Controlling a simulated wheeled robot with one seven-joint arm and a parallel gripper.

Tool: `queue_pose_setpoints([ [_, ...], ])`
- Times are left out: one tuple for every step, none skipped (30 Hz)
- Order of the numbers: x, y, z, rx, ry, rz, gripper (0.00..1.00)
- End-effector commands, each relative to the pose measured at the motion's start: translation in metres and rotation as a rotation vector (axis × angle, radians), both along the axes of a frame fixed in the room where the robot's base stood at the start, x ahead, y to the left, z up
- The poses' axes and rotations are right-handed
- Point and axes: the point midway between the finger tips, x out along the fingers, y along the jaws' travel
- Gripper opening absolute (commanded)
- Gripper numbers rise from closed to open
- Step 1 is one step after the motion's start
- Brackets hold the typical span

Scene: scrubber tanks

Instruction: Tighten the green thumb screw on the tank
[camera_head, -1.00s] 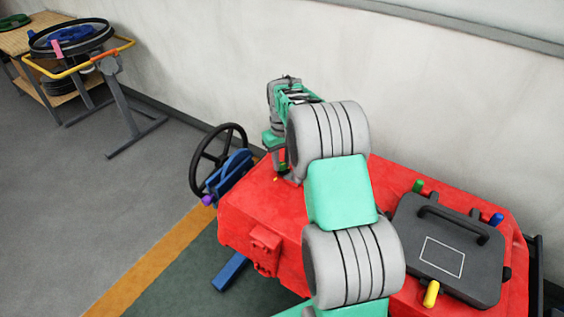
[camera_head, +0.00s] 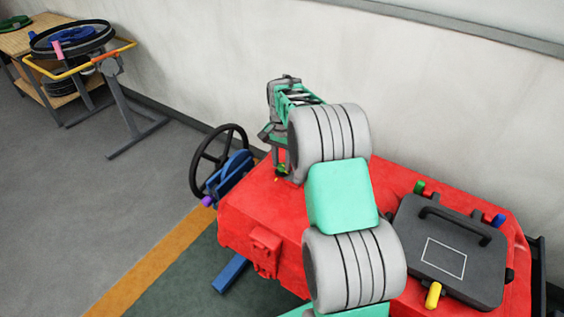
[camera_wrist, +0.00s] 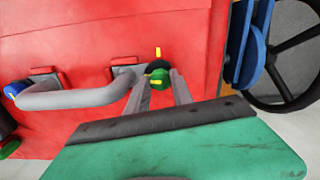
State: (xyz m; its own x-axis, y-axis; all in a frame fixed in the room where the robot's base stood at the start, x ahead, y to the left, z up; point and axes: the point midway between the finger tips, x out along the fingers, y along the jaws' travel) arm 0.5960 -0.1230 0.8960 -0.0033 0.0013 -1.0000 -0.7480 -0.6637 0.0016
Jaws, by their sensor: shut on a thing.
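The red tank (camera_head: 400,175) stands in front of me. In the wrist view, the green thumb screw (camera_wrist: 159,77) sits on the red tank face (camera_wrist: 190,50), beside a black round part and below a small yellow mark (camera_wrist: 158,53). My gripper (camera_wrist: 160,85) has its two grey fingers on either side of the screw head and is shut on it. In the head view, my gripper (camera_head: 280,166) points down at the tank's far left top. My own arm hides part of it there, and the screw is hard to make out.
A grey bent pipe (camera_wrist: 80,97) and a blue knob (camera_wrist: 15,89) lie left in the wrist view. A black handwheel (camera_head: 197,165) on a blue bracket (camera_head: 232,172) stands close by. A dark lid (camera_head: 447,245) with coloured pegs covers the tank's right. A wall (camera_head: 420,90) rises behind.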

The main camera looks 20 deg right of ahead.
Motion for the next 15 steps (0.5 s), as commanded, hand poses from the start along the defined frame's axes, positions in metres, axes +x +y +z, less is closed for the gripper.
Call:
queue_pose_setpoints([
  [0.0045,-0.0006,0.0073,-0.003,-0.016,-0.041,0.0],
  [0.0045,-0.0006,0.0073,-0.003,-0.016,-0.07,0.0],
  [0.0046,-0.0005,0.0073,-0.003,-0.015,-0.108,0.0],
  [0.0047,-0.0004,0.0073,-0.003,-0.015,-0.136,0.0],
  [0.0047,-0.0004,0.0073,-0.002,-0.016,-0.165,0.0],
  [0.0048,-0.0003,0.0073,-0.002,-0.016,-0.203,0.0],
  [0.005,-0.0003,0.0073,-0.002,-0.016,-0.231,0.0],
  [0.005,-0.0003,0.0074,-0.003,-0.016,-0.26,0.0],
  [0.005,-0.0002,0.0074,-0.002,-0.017,-0.298,0.0],
  [0.0052,-0.0002,0.0074,-0.002,-0.017,-0.326,0.0],
  [0.0053,-0.0002,0.0074,-0.001,-0.016,-0.354,0.0],
  [0.0053,-0.0001,0.0074,-0.002,-0.016,-0.393,0.0],
  [0.0053,-0.0001,0.0074,-0.001,-0.016,-0.421,0.0],
  [0.0055,-0.0001,0.0074,-0.001,-0.016,-0.449,0.0],
  [0.0055,-0.0001,0.0075,-0.001,-0.016,-0.488,0.0],
])
